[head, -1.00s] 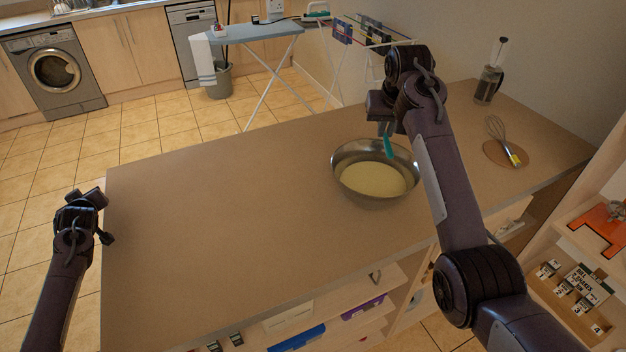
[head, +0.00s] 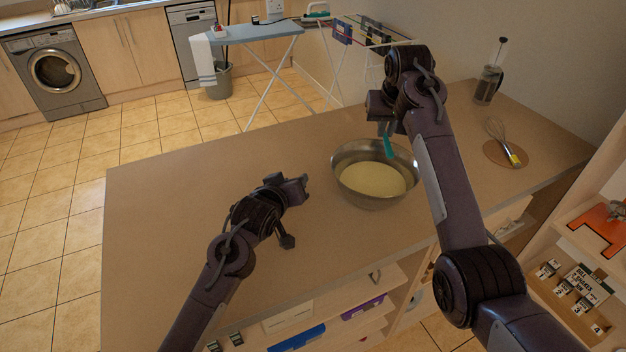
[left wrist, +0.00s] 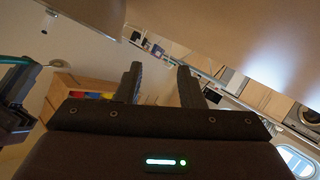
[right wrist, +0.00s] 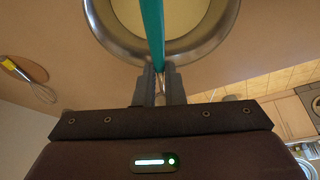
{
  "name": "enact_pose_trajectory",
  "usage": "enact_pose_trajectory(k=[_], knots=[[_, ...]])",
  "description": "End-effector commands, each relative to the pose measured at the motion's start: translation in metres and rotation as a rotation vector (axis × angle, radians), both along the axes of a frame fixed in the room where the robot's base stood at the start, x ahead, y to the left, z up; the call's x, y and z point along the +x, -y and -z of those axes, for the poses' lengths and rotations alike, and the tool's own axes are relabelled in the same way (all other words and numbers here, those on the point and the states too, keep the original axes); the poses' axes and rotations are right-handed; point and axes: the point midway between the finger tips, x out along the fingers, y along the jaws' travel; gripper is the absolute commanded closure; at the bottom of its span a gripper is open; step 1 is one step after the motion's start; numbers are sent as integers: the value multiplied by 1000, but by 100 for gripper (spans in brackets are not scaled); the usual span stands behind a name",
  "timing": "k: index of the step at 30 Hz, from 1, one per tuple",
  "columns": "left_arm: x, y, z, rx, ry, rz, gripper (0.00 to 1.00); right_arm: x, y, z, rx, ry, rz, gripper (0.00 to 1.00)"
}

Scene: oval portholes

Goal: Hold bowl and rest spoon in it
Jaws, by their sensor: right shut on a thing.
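A metal bowl (head: 345,153) with pale yellow contents stands on the counter, right of its middle. It also shows in the right wrist view (right wrist: 108,32). My right gripper (head: 386,128) is above the bowl's far rim, shut on a teal spoon (head: 390,149). The spoon extends over the bowl in the right wrist view (right wrist: 152,32); I cannot tell whether it touches the contents. My left gripper (head: 304,188) is left of the bowl and apart from it. Its fingers stand apart and empty in the left wrist view (left wrist: 160,78).
A whisk (head: 497,131) lies on a round brown mat (head: 497,156) at the right, with a French press (head: 488,84) behind it. The left part of the counter (head: 170,200) is clear. Shelves with several items lie below the counter's front edge.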

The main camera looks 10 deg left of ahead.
Motion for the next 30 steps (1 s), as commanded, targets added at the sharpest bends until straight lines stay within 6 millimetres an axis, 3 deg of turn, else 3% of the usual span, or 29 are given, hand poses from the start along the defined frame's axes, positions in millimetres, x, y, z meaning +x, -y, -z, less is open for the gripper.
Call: enact_pose_trajectory(k=[1, 4, 11, 24, 30], knots=[[-4, 16, -8, -13, 9, 25, 65, 0, 0, 0, 0, 0, 0, 100], [-11, 37, -19, -27, 21, 60, 65, 0, 0, 0, 0, 0, 0, 100], [-8, 54, -25, -37, 31, 85, 65, 0, 0, 0, 0, 0, 0, 100], [61, 73, 1, -37, 30, 83, 65, 0, 0, 0, 0, 0, 0, 100], [83, 80, 10, -36, 30, 83, 65, 0, 0, 0, 0, 0, 0, 100]])
